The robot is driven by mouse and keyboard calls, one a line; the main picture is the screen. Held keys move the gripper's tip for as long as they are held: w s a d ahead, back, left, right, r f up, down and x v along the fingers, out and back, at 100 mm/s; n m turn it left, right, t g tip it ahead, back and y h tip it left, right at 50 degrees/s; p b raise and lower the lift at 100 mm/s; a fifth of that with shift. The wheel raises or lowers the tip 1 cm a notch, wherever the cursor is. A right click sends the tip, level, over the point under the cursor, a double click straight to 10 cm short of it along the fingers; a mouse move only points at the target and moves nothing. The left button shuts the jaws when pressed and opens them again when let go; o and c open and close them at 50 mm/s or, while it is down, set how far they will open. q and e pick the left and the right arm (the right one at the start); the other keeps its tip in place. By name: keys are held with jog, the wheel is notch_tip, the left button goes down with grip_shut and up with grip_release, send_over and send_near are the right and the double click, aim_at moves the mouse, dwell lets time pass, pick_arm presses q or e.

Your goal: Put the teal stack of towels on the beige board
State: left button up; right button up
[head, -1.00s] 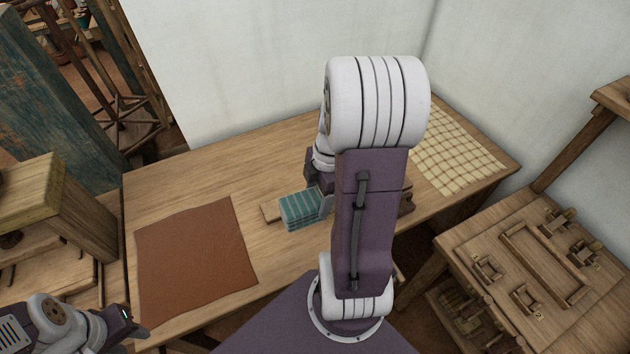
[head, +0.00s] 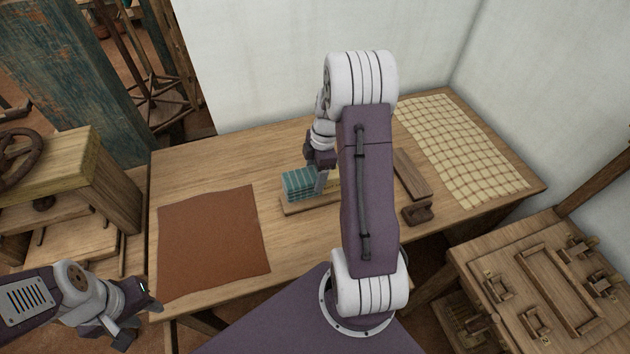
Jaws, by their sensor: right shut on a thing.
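The teal stack of towels (head: 299,185) is over the left part of the beige board (head: 300,207) on the table. I cannot tell whether it rests on the board or is held just above it. My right gripper (head: 321,181) points down and is shut on the stack's right side. My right forearm hides the right part of the board. My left gripper (head: 143,318) is at the lower left, in front of the table, open and empty, far from the towels.
A brown cloth (head: 213,240) lies flat on the table (head: 225,160) to the left. A checked cloth (head: 465,150) covers the right end. A wooden block (head: 417,214) and a wooden slat (head: 411,174) lie right of my forearm. The table behind the board is bare.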

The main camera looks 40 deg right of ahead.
notch_tip(320, 180, down, 4)
jog(key=shift+r, duration=0.1)
jog(key=shift+f, duration=0.25)
jog(key=o, duration=1.7)
